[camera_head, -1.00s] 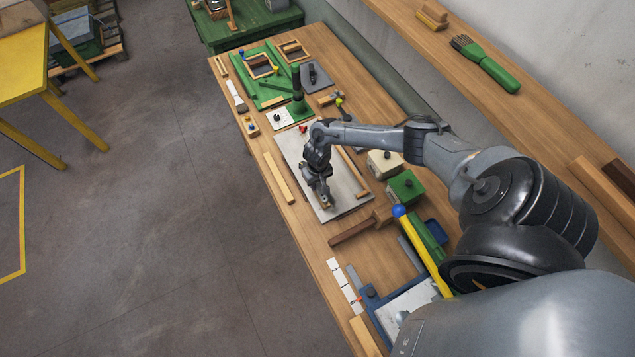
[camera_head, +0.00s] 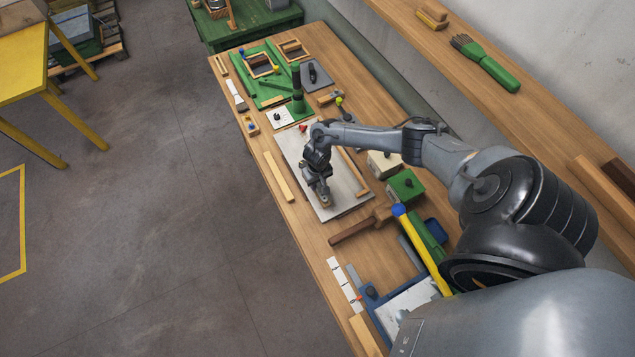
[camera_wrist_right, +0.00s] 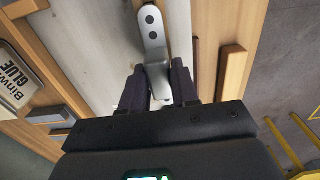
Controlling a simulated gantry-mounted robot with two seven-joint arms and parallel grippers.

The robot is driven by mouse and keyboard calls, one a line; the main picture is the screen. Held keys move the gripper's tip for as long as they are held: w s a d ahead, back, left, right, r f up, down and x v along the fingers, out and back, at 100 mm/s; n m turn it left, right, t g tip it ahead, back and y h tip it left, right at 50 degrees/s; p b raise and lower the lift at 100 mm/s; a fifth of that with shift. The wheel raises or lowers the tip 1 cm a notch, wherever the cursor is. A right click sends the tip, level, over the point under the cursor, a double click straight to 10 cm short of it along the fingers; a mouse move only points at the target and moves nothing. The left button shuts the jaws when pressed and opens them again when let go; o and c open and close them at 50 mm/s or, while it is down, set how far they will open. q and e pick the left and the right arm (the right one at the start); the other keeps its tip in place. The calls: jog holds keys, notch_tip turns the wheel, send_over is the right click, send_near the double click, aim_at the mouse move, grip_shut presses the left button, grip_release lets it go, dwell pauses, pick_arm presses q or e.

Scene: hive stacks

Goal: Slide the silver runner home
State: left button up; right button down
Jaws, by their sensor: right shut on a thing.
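The silver runner (camera_wrist_right: 154,42) is a narrow metal piece with two dark holes, seen in the right wrist view. My right gripper (camera_wrist_right: 159,80) has a finger on each side of it and is shut on its near end. The runner lies over a pale grey board (camera_wrist_right: 104,45), with a wooden strip beyond its far end. In the head view my right gripper (camera_head: 324,204) is low over the near end of the pale board (camera_head: 293,152) and mostly hides the runner. My left gripper is not in view.
A loose wooden strip (camera_head: 278,178) lies left of the board. A mallet (camera_head: 352,231) lies close in front. A green-topped box (camera_head: 405,186) and a cream glue box (camera_head: 383,166) stand to the right. A green post (camera_head: 297,90) stands beyond the board.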

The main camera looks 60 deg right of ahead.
jog(key=shift+p, duration=0.3)
dwell(0.4)
jog(key=shift+f, duration=0.1)
dwell(0.5)
jog(key=shift+f, duration=0.25)
jog(key=c, duration=0.8)
grip_release()
notch_tip(320, 180, up, 9)
jog(key=shift+r+p, duration=0.1)
jog(key=shift+p, duration=0.55)
jog(key=shift+r, duration=0.8)
